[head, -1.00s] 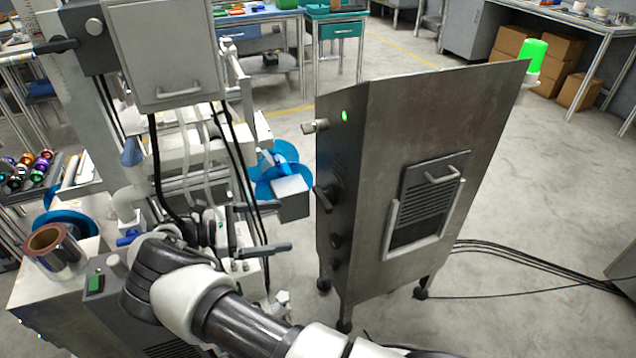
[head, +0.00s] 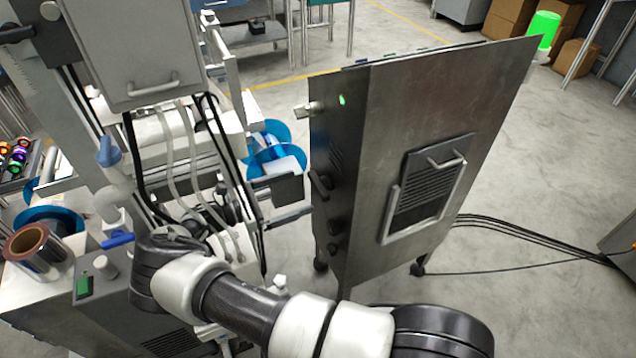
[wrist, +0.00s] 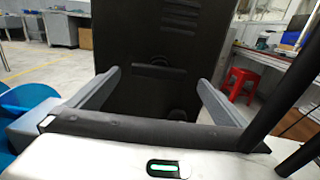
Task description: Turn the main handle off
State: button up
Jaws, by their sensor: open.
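A steel cabinet (head: 440,95) stands upright right of the middle in the head view. A black handle (head: 320,186) sits slanted on its narrow left side; it looks like the main handle, though no label is readable. A small green light (head: 341,100) glows above it. My gripper (wrist: 157,80) is open and empty in the wrist view, its two grey fingers apart. A dark panel with vents (wrist: 165,45) stands beyond them.
Black knobs (head: 333,228) sit below the handle. A machine with a grey box (head: 140,50), hanging cables and blue reels (head: 270,150) crowds the left. A green beacon (head: 543,28) is lit behind the cabinet.

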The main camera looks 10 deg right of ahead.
aim_at(315, 186)
jog(key=d, duration=0.2)
jog(key=w+d, duration=0.1)
jog(key=d, duration=0.4)
jog(key=shift+w+d, duration=0.25)
jog(key=shift+d, duration=0.05)
jog(key=c, duration=0.9)
